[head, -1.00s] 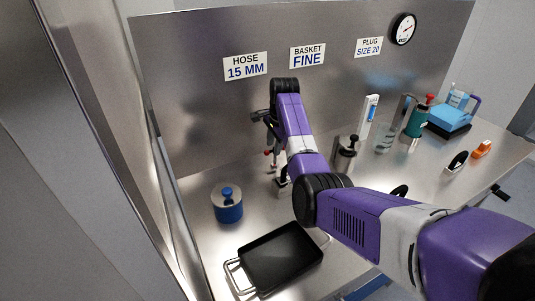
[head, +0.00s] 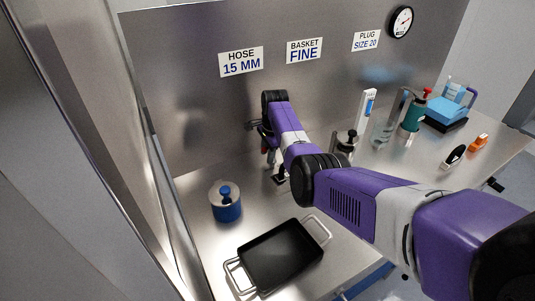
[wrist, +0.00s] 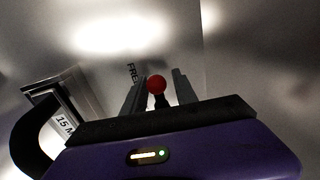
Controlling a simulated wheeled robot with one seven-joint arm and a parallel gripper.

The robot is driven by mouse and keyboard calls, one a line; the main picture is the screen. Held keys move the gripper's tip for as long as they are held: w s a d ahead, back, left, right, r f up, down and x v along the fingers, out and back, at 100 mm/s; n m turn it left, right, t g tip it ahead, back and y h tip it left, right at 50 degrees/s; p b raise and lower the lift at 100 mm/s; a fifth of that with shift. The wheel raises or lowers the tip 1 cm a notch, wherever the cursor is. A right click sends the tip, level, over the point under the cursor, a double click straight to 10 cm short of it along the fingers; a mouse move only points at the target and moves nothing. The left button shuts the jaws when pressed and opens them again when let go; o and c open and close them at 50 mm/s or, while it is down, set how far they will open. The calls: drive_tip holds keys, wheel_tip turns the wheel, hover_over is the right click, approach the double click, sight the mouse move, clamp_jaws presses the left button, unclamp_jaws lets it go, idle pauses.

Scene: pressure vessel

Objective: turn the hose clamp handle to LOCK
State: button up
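The hose clamp handle shows in the wrist view as a red ball knob (wrist: 156,84) on a dark stem. My gripper (wrist: 155,85) has its two fingers apart, one on each side of the knob, with a visible gap to each; I cannot tell how deep the knob sits between them. A partly hidden label reading "FRE" (wrist: 132,72) is beside the left finger. In the head view my gripper (head: 268,150) is low over the back left of the bench, where my arm hides most of the clamp. The LOCK mark is not visible.
A blue and steel pot (head: 227,208) and a black tray (head: 280,256) stand in front of the clamp area. A steel canister (head: 345,143) and a green bottle (head: 413,116) stand to the right. The steel back wall (head: 190,120) is close behind my gripper.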

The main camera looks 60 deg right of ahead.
clamp_jaws()
